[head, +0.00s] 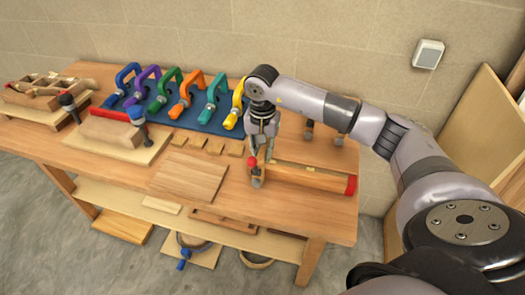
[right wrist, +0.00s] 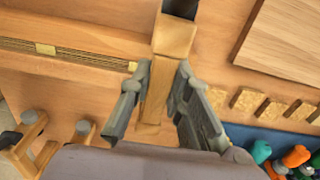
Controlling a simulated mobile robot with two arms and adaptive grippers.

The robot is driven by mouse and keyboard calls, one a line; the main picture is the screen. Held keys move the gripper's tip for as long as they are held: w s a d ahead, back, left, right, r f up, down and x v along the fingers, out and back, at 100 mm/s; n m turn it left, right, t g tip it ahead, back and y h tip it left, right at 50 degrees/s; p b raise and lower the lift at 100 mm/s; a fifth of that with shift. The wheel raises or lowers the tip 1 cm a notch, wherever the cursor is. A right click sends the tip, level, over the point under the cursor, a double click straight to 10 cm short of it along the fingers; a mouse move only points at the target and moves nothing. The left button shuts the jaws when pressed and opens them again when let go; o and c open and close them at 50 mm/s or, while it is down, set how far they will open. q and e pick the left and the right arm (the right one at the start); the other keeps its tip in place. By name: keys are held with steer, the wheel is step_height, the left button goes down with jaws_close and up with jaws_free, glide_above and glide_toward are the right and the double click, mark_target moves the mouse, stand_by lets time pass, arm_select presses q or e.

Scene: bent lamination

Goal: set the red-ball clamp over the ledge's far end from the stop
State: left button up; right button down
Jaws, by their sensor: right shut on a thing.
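My right gripper (head: 262,152) is shut on the red-ball clamp, a wooden clamp with a red ball (head: 252,162). In the right wrist view its wooden bar (right wrist: 172,38) stands between the two fingers (right wrist: 160,95). The clamp is at the left end of the long wooden ledge (head: 310,179), whose red stop (head: 351,185) is at the right end. The ledge also shows in the right wrist view (right wrist: 75,60), its end close beside the clamp bar. Whether the clamp touches the ledge is hidden. My left gripper is not in view.
A flat wooden board (head: 188,177) lies left of the clamp. Several small wood pieces (head: 213,146) line the front of the blue mat (head: 200,122) with coloured clamps. Two wooden clamps (head: 309,130) stand behind the ledge. A clamped block (head: 112,128) is at left.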

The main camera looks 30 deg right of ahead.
steer(key=shift+f+b, duration=0.2)
steer(key=shift+b, duration=0.15)
stand_by(1.1)
steer(key=c, duration=1.4)
jaws_free()
steer(key=shift+r, duration=0.1)
step_height(320, 180, up, 12)
steer(key=shift+f, duration=0.1)
steer(key=shift+r+p, duration=2.1)
steer(key=shift+r, duration=0.95)
